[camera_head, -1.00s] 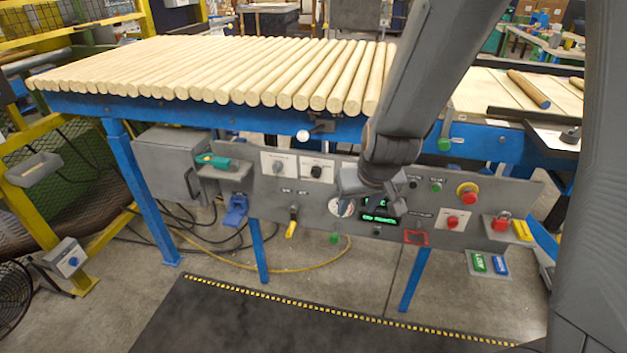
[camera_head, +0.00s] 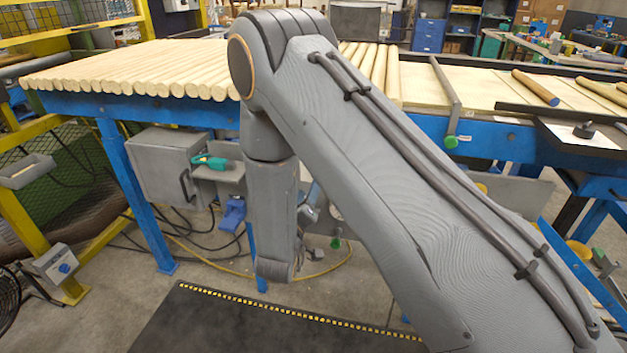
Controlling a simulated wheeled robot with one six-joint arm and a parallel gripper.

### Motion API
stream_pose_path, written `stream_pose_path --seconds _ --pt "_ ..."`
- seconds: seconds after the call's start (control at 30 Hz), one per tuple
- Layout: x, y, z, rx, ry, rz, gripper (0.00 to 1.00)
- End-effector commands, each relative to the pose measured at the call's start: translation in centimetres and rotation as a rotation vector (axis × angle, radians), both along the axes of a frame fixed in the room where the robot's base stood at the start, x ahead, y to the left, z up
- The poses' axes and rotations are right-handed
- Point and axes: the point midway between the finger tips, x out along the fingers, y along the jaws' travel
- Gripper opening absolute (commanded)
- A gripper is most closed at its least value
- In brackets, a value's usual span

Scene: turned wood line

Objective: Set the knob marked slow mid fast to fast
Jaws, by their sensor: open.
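The knob marked slow mid fast cannot be made out; no such lettering is readable. The control panel under the roller table is mostly hidden behind my arm, including the two white-plated knobs seen earlier. Only a bare right end of the panel (camera_head: 525,192) shows. What looks like part of my gripper (camera_head: 316,213) shows just right of my hanging arm link, in front of the panel area. Its fingertips are mostly hidden, so I cannot tell what it is near. It is open, and nothing is seen in it.
Wooden rods (camera_head: 130,72) lie on the blue-framed table (camera_head: 85,104). A box with a blue knob (camera_head: 64,268) is on the yellow post. The dark mat (camera_head: 215,320) is clear.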

Motion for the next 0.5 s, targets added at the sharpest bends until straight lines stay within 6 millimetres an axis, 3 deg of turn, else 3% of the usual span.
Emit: stream_pose_path --seconds 0.5 --pt "6.5 -2.0 0.1 0.003 0.000 -0.002 0.46"
